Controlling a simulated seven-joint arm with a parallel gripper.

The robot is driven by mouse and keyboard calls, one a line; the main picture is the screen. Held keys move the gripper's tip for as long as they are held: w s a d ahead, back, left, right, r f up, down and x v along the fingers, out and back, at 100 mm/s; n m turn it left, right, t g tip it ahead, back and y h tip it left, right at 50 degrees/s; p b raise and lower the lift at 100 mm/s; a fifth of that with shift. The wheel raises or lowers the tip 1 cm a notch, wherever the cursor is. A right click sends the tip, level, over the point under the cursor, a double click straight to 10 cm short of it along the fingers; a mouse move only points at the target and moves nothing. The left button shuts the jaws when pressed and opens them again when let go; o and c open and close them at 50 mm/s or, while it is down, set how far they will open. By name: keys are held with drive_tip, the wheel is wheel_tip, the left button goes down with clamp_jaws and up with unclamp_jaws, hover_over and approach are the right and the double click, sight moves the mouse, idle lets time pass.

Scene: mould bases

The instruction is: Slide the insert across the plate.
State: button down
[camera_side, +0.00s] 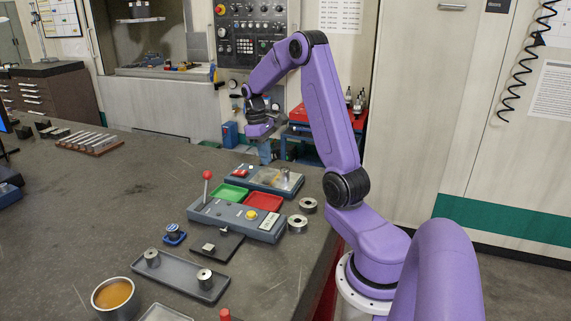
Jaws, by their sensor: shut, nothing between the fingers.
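A small pale block (208,247), which looks like the insert, sits on a dark flat plate (228,246) on the workbench, in front of a grey control box. The block and plate are small in this view, so the exact fit between them is unclear. My gripper (265,156) is raised well above and behind the plate, near the far edge of the bench. It points down, shut and empty, apart from the insert.
The grey box (232,218) has a red-knobbed lever (207,188). Green (229,193) and red (263,201) trays lie behind it. Metal rings (297,223), a grey tray (163,268) with metal cylinders and an orange-filled cup (114,296) stand nearby.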

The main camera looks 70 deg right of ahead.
sight(287, 172)
drive_tip(key=s, duration=0.4)
drive_tip(key=s+f, duration=0.1)
drive_tip(key=s, duration=0.1)
drive_tip(key=shift+s, duration=0.35)
drive_tip(key=shift+a+f, duration=0.1)
drive_tip(key=shift+f, duration=0.3)
